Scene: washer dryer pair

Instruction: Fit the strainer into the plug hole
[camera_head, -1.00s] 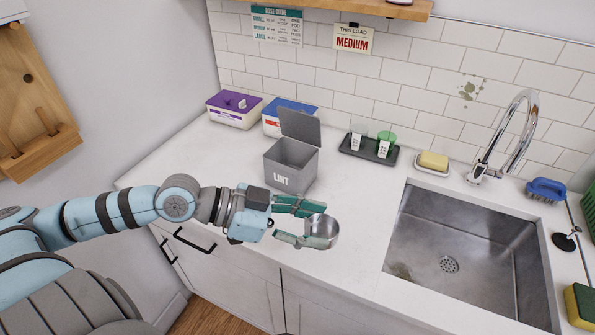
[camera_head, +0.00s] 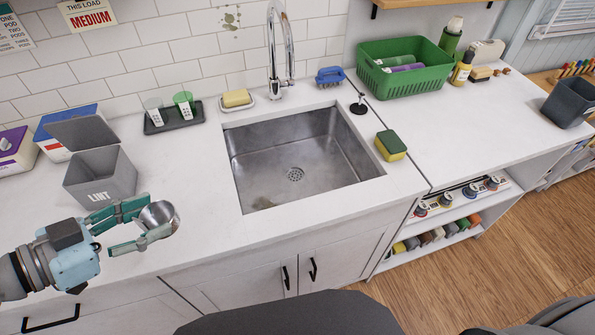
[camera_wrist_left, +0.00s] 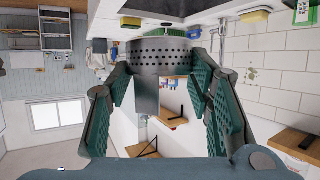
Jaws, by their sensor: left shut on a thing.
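My left gripper (camera_head: 145,225) is shut on the strainer (camera_head: 160,214), a round metal cup, and holds it above the counter left of the sink. In the left wrist view the strainer (camera_wrist_left: 160,58) sits between the green fingertips, with rows of small holes in its side. The sink (camera_head: 255,150) is a steel basin to the right of the gripper. The plug hole (camera_head: 295,174) is a round, dark, perforated-looking spot in the sink floor, apart from the strainer. My right gripper is not in view.
The grey lint bin (camera_head: 100,178) stands just behind the left gripper. A soap dish with yellow soap (camera_head: 236,98), a tap (camera_head: 275,50), a blue brush (camera_head: 330,76), a black plug (camera_head: 359,106) and a sponge (camera_head: 390,146) ring the sink.

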